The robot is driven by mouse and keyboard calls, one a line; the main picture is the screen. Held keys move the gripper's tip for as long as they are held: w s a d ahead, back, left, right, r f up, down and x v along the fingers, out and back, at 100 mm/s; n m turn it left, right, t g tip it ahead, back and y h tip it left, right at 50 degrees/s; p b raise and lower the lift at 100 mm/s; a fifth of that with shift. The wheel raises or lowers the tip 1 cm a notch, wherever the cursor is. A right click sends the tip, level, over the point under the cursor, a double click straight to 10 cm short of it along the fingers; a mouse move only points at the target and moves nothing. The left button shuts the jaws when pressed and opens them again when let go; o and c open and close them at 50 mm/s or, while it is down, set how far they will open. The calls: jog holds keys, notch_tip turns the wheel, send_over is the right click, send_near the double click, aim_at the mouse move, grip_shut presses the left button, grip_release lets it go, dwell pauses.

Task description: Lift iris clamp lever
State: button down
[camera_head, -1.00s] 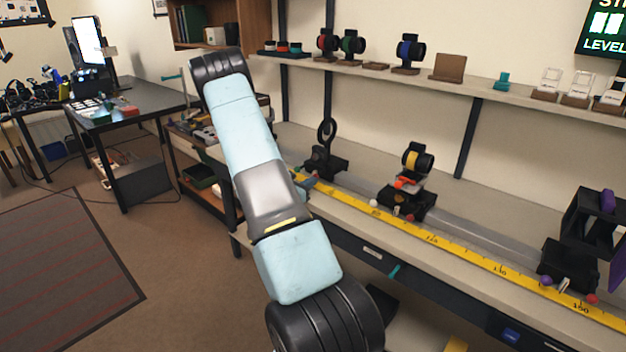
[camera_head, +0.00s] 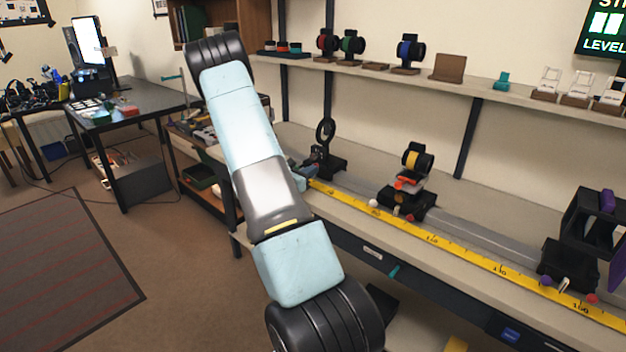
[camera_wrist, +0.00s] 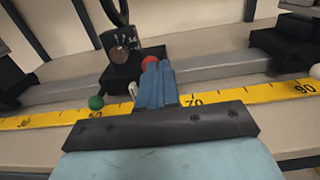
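The iris stands on the rail as a dark upright ring (camera_head: 326,131) on a black carriage (camera_head: 331,165). In the wrist view its carriage (camera_wrist: 120,75) carries a green knob (camera_wrist: 96,102), a short white peg (camera_wrist: 132,88) and a red knob (camera_wrist: 150,62). I cannot tell for sure which is the clamp lever. My gripper (camera_wrist: 154,66) has its blue fingers close together, with tips in front of the red knob and partly hiding it. Whether they touch it is unclear. In the head view my gripper (camera_head: 308,168) is beside the carriage's near left side.
A yellow ruler (camera_head: 430,238) runs along the front of the rail. A carriage with a yellow-banded lens (camera_head: 417,160) stands to the right, and a black frame mount (camera_head: 580,225) farther right. A shelf (camera_head: 470,86) with lens holders hangs above.

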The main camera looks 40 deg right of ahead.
jog(key=s+a, duration=0.1)
jog(key=a, duration=0.5)
jog(key=shift+f, duration=0.45)
jog(key=shift+r, duration=0.15)
dwell(0.6)
jog(key=s+a+r+m+g+y, duration=0.3)
jog(key=s+a+r+m, duration=0.25)
jog(key=r, duration=0.25)
jog(key=s+a+r+m+g+y, duration=0.2)
jog(key=s+a+r+m+y, duration=0.1)
jog(key=s+a+r+m, duration=0.4)
jog(key=s+a+r+m+t+y, duration=0.2)
jog(key=s+a+r+t+y, duration=0.1)
jog(key=a, duration=0.5)
jog(key=s+a+r+m+t+y, duration=0.2)
jog(key=s+a+r+y, duration=0.3)
jog(key=a, duration=0.4)
jog(key=s+a+r+m+t+y, duration=0.2)
jog(key=s+a+r+t+y, duration=0.2)
jog(key=a+r, duration=0.2)
jog(key=a, duration=0.2)
jog(key=shift+a, duration=0.35)
